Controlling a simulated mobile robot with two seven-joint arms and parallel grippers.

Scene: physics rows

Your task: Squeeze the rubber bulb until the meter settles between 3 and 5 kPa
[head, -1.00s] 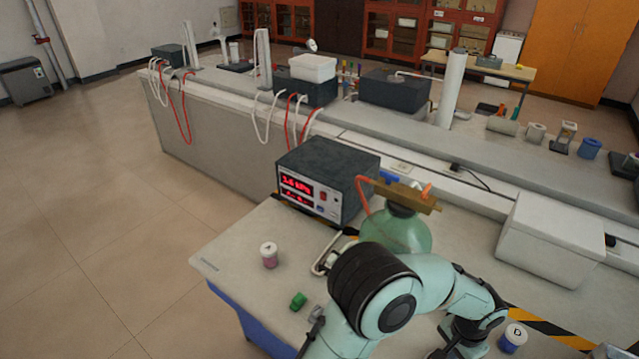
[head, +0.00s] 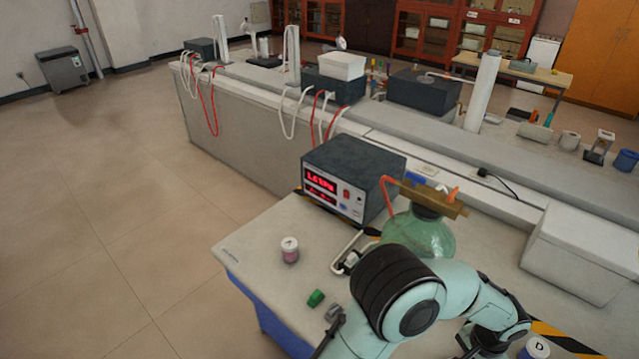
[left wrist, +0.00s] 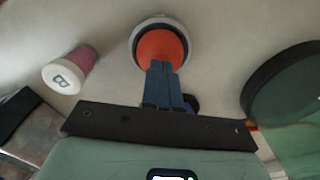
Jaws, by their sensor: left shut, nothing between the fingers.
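The meter (head: 352,178) is a dark box with a red display on the bench. Its top line seems to read about 1.6 kPa, but the digits are blurred. In the left wrist view, a round orange-red thing (left wrist: 160,48), apparently the rubber bulb, sits in a pale ring. My left gripper (left wrist: 161,70) is shut and empty, its fingertips over the bulb's near edge. I cannot tell whether they touch it. In the head view my arm hides the bulb and the fingers. A green glass bottle (head: 425,235) with a brass fitting stands beside the meter. My right gripper is not in view.
A white box (head: 585,255) stands at the right.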

